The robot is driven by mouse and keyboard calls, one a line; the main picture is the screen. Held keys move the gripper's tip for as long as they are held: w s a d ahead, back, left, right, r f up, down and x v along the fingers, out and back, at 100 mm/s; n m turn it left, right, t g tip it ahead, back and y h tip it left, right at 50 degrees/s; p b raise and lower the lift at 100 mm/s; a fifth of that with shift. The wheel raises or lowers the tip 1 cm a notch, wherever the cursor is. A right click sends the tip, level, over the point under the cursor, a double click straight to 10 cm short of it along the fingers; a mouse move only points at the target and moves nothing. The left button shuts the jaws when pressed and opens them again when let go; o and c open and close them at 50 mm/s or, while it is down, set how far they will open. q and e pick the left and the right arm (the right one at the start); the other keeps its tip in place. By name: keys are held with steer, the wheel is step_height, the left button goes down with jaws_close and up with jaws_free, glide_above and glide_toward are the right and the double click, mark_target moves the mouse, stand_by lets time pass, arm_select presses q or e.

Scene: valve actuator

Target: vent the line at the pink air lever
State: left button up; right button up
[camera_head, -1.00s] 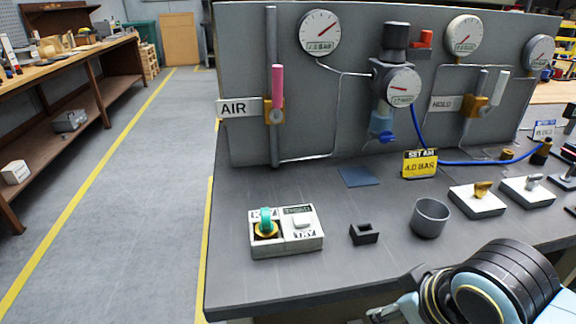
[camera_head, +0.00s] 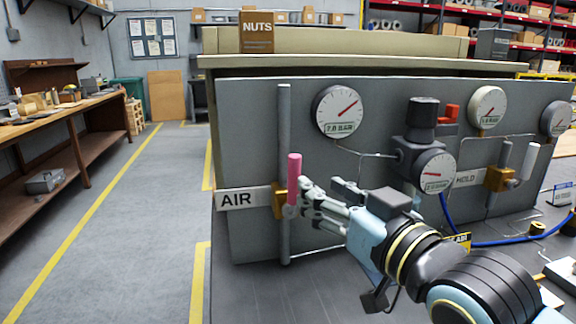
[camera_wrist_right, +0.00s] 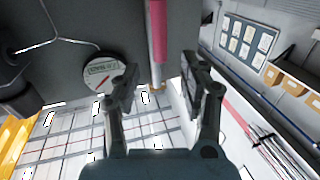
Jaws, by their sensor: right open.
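The pink air lever (camera_head: 294,178) stands upright on a brass valve (camera_head: 279,200) on the vertical pipe at the left of the grey panel, next to the AIR label (camera_head: 237,199). My right gripper (camera_head: 318,193) is open just right of the lever, in front of the panel. In the right wrist view the lever (camera_wrist_right: 157,35) runs down between the two open fingers (camera_wrist_right: 158,76); I see no finger closed on it. Whether it is deep between them I cannot tell. My left gripper is out of view.
A round gauge (camera_head: 338,111) sits right of the lever. The regulator (camera_head: 421,122) with its own gauge (camera_head: 433,171) is further right. The HOLD valve (camera_head: 501,179) with a white lever (camera_head: 529,161) is at the right. My right arm hides much of the bench top.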

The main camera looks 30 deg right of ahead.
mark_target(298, 173)
steer(key=w+p, duration=0.1)
steer(key=w, duration=0.4)
steer(key=shift+w+r, duration=0.1)
steer(key=shift+w, duration=0.15)
steer(key=w, duration=0.3)
steer(key=shift+w, duration=0.4)
steer(key=shift+c, duration=0.8)
steer(key=c, duration=0.4)
jaws_close()
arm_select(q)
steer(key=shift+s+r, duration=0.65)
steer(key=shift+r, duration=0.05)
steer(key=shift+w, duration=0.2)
arm_select(e)
steer(key=shift+w+f, duration=0.15)
steer(key=shift+f, duration=0.15)
